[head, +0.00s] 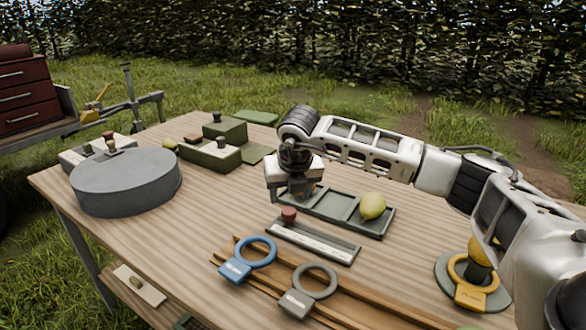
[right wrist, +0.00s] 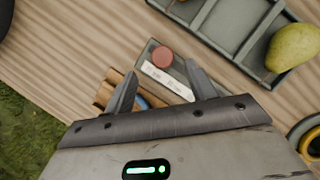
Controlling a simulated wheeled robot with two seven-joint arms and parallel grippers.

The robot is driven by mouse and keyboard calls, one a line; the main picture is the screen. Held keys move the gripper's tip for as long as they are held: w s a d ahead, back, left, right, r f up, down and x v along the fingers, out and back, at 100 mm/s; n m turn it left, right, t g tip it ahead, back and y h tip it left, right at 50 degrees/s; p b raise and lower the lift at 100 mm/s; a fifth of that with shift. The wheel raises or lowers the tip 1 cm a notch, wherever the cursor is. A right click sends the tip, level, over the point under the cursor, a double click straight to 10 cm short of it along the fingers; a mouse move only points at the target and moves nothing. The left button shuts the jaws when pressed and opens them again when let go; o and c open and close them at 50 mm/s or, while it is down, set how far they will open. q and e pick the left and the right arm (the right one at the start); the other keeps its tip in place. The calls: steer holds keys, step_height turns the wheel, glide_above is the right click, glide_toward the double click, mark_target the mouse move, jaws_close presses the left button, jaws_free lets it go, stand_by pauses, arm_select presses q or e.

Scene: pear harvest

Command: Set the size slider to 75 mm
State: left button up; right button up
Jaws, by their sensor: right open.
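The size slider (head: 326,246) is a grey-green rail with a white scale strip lying on the table, in front of the tray. Its round red-brown knob (head: 289,214) stands at the rail's left end. In the right wrist view the knob (right wrist: 163,55) sits at the upper end of the white scale (right wrist: 168,80), whose markings are too small to read. My right gripper (head: 291,192) points down just behind the knob in the head view, open and empty. In the right wrist view its two spread fingers (right wrist: 162,72) flank the rail's image, apart from the knob. My left gripper is out of view.
A divided tray (head: 332,213) holding a green pear (head: 373,206) lies behind the slider. A blue ring (head: 257,250) and a grey ring (head: 316,280) lie in front. A yellow ring (head: 469,291) is at right. A grey round drum (head: 126,185) stands at left.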

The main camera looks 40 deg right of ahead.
steer(key=v, duration=0.9)
steer(key=shift+r, duration=0.35)
steer(key=shift+s+a, duration=0.1)
steer(key=shift+s, duration=0.05)
